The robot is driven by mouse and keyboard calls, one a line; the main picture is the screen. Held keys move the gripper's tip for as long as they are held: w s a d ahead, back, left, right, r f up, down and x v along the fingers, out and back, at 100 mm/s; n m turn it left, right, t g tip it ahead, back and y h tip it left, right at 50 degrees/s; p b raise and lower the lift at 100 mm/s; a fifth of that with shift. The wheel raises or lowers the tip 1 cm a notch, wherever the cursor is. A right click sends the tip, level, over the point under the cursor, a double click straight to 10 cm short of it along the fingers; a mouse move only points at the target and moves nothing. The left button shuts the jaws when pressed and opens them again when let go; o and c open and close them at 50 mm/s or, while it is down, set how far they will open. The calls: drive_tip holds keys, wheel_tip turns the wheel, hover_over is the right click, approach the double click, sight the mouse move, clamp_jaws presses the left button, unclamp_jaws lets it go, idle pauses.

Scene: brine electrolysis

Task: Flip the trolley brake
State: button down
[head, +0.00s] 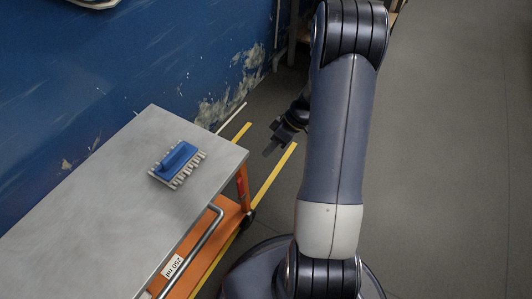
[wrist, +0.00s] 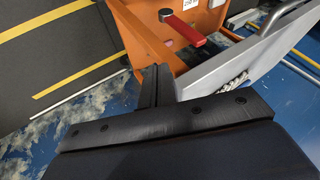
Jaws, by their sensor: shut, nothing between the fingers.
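The trolley has a grey metal top (head: 95,185) and an orange body, seen from close in the wrist view (wrist: 205,18). A red brake lever (wrist: 185,28) sits on the orange end panel, with a dark round pivot at its left end in the wrist view. The lever also shows as a small red strip in the head view (head: 240,187). My gripper (head: 268,150) is beyond the trolley's far right corner, apart from it. In the wrist view my gripper's black fingers (wrist: 157,78) are shut and empty, below the lever in the picture and not touching it.
A blue-backed brush (head: 178,160) lies on the trolley top. A grey bent handle rail (head: 195,250) runs along the near side. A blue, peeling wall (head: 70,70) stands behind. Yellow floor lines (head: 272,172) mark the floor, which is open to the right (head: 460,150).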

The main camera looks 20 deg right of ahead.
sight(241, 189)
drive_tip(key=s+a+f+b, duration=0.2)
drive_tip(key=a+f, duration=0.4)
drive_tip(key=a, duration=0.1)
drive_tip(key=shift+a, duration=0.35)
